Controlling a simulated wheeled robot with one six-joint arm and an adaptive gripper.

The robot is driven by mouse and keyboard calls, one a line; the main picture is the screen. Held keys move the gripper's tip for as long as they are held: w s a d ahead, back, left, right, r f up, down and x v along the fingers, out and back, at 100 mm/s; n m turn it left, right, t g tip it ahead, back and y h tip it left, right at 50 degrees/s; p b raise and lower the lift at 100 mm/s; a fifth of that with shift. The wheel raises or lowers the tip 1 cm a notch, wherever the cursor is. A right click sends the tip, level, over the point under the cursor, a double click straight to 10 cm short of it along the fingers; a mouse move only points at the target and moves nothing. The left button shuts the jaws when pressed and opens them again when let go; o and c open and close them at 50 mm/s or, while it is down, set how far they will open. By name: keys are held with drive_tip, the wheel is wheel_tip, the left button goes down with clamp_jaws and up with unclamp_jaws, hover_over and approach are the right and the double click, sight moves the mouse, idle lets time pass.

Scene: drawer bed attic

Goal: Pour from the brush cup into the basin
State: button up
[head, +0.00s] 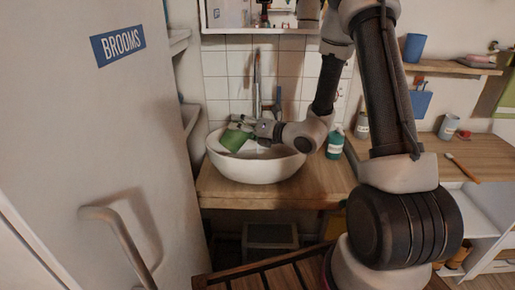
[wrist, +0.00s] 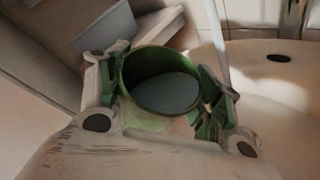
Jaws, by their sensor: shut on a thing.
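The green brush cup (head: 235,139) is held over the left part of the white basin (head: 257,170) in the head view, and it looks tilted. My gripper (head: 246,124) is shut on it. In the wrist view my gripper's fingers (wrist: 160,95) sit on both sides of the cup (wrist: 146,115), and its open mouth shows a grey-blue surface inside. The basin (wrist: 270,85) also shows at the right of the wrist view, with a dark drain hole. I cannot tell whether anything is flowing out.
A tap (head: 257,85) rises behind the basin. A green bottle (head: 335,143) stands on the wooden counter (head: 320,185) to its right. A tall door labelled BROOMS (head: 118,45) fills the left. A toothbrush (head: 461,167) and a grey cup (head: 449,127) are at the right.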

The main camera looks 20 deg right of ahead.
drive_tip(key=shift+d+f+m+y, duration=0.15)
drive_tip(key=shift+f+m+y, duration=0.25)
drive_tip(key=shift+m, duration=0.3)
idle(0.6)
drive_tip(key=shift+w+d+r+m+t+y+p, duration=0.1)
drive_tip(key=shift+d+r+m+t+y+p, duration=0.15)
drive_tip(key=shift+m, duration=0.45)
drive_tip(key=shift+w+d+r+m+t+y+p, duration=0.15)
drive_tip(key=shift+m+t+y, duration=0.15)
drive_tip(key=shift+m, duration=0.4)
idle(1.6)
drive_tip(key=shift+w+d+r+m+t, duration=0.15)
drive_tip(key=shift+d+m+t, duration=0.1)
drive_tip(key=shift+d+m, duration=0.55)
idle(0.6)
drive_tip(key=shift+w+d+r+m+t+p, duration=0.1)
drive_tip(key=shift+d+m+t+p, duration=0.25)
drive_tip(key=shift+m, duration=0.55)
idle(0.4)
drive_tip(key=shift+r+m+y, duration=0.3)
drive_tip(key=shift+y, duration=0.05)
